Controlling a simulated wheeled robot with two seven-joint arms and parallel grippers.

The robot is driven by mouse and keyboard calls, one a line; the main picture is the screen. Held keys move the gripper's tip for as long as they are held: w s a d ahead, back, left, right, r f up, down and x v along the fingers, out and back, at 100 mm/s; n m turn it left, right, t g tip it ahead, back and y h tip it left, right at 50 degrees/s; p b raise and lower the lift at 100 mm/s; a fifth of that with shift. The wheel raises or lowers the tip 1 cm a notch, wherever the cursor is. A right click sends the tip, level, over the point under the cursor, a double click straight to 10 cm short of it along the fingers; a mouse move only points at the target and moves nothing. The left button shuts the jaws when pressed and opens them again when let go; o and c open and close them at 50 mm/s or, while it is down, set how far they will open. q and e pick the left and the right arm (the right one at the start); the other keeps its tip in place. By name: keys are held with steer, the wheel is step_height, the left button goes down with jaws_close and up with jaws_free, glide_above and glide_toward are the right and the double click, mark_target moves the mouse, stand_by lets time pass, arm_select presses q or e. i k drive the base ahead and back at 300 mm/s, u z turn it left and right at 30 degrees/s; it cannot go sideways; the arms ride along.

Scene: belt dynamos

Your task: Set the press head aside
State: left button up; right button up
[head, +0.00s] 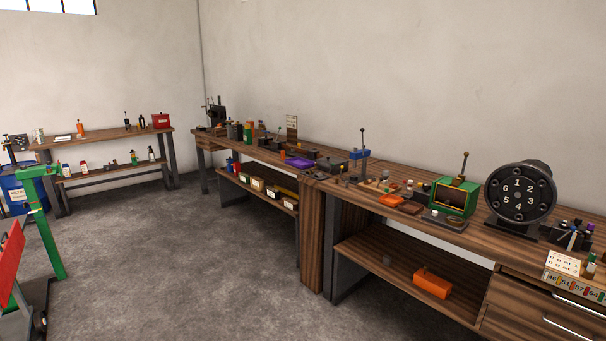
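I cannot tell for sure which object is the press head. A small blue press-like device (359,154) with an upright black lever stands on the long wooden workbench (420,218), near the middle of the view. A green device (452,197) with a dark front and a lever on top stands farther right on the same bench. Neither of my grippers shows in the head view.
A round black dial numbered 1 to 6 (518,196) stands at the bench's right. An orange box (433,282) lies on the lower shelf. A second bench (100,137) stands at the back left. A green frame (51,230) stands at left. The grey floor (190,260) between is clear.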

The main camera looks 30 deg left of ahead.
mark_target(355, 157)
steer(key=u, duration=0.4)
steer(key=i, duration=1.9)
steer(key=u, duration=0.45)
